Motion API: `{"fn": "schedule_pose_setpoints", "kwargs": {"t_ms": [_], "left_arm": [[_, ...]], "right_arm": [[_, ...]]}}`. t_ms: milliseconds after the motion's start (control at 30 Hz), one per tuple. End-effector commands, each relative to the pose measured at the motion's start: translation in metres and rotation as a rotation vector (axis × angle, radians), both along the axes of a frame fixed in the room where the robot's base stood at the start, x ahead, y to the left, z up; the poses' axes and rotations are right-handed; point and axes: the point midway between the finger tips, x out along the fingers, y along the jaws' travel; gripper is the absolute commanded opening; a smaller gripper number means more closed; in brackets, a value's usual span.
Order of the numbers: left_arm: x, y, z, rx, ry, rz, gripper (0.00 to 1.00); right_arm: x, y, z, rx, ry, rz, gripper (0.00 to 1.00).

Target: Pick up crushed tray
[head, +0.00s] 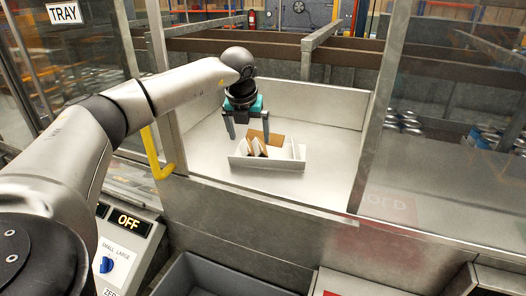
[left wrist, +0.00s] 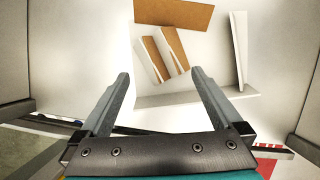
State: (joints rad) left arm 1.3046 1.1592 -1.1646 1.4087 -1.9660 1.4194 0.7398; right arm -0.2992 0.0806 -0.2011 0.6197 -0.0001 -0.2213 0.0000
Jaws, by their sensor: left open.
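The crushed tray (head: 275,164) lies on the light metal floor of the recessed bay in the head view. It is white with brown panels, and its walls and folded pieces stand at odd angles. In the left wrist view its long white wall (left wrist: 205,100) is nearest, with brown-and-white folded pieces (left wrist: 160,57) and a flat brown panel (left wrist: 172,15) beyond. My left gripper (head: 248,130) is open above the tray, pointing down. In the left wrist view the fingers (left wrist: 158,74) are apart with nothing gripped between them. My right gripper is not in view.
The bay has metal side and back walls and a front ledge (head: 265,205). Glass panels flank the opening. A yellow handle (head: 158,155) hangs at its left post.

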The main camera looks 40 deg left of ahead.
Motion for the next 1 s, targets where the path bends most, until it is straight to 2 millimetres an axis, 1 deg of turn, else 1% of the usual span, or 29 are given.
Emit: {"fn": "schedule_pose_setpoints", "kwargs": {"t_ms": [67,200,333,467,667,1000], "left_arm": [[0.003,0.001,-0.006,0.000,0.005,0.000,1.00],[0.010,0.005,-0.024,0.001,0.005,0.000,1.00],[0.016,0.008,-0.040,0.000,0.004,0.000,1.00],[0.018,0.009,-0.046,-0.001,0.002,-0.001,1.00],[0.018,0.009,-0.046,0.000,0.001,-0.001,1.00],[0.018,0.009,-0.046,0.000,0.001,0.000,0.62]], "right_arm": [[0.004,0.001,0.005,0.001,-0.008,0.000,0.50],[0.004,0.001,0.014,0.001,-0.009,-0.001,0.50],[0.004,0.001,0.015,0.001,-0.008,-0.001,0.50],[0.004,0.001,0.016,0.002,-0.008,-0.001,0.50],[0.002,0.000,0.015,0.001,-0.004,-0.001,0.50],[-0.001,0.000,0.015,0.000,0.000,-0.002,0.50]]}}
